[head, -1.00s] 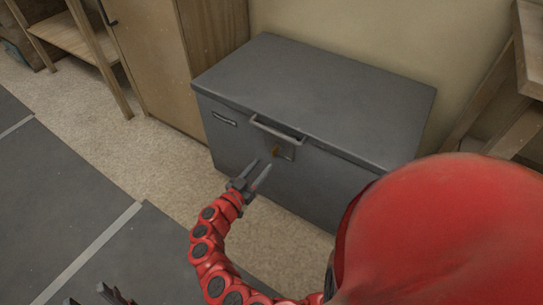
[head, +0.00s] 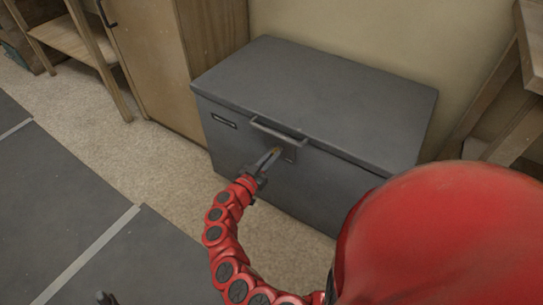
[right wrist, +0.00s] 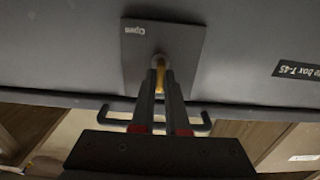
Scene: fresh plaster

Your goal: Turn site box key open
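The site box (head: 320,95) is a grey chest with its lid down against the wall. Its brass-yellow key (head: 277,150) sits in a plate (head: 290,154) on the front, below the bar handle (head: 278,131). In the right wrist view the key (right wrist: 160,76) stands out from the plate (right wrist: 148,50), which carries the word "Open". My right gripper (head: 271,157) is at the key, its fingers close together on either side of it; the fingertips (right wrist: 160,82) hide part of the key. Only a dark tip of my left gripper (head: 104,298) shows at the bottom edge.
A wooden cabinet (head: 155,65) stands close to the box's left side. A wooden shelf or bench (head: 505,115) is at the right. Dark grey mats (head: 60,190) lie on the floor at left, with bare speckled floor before the box.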

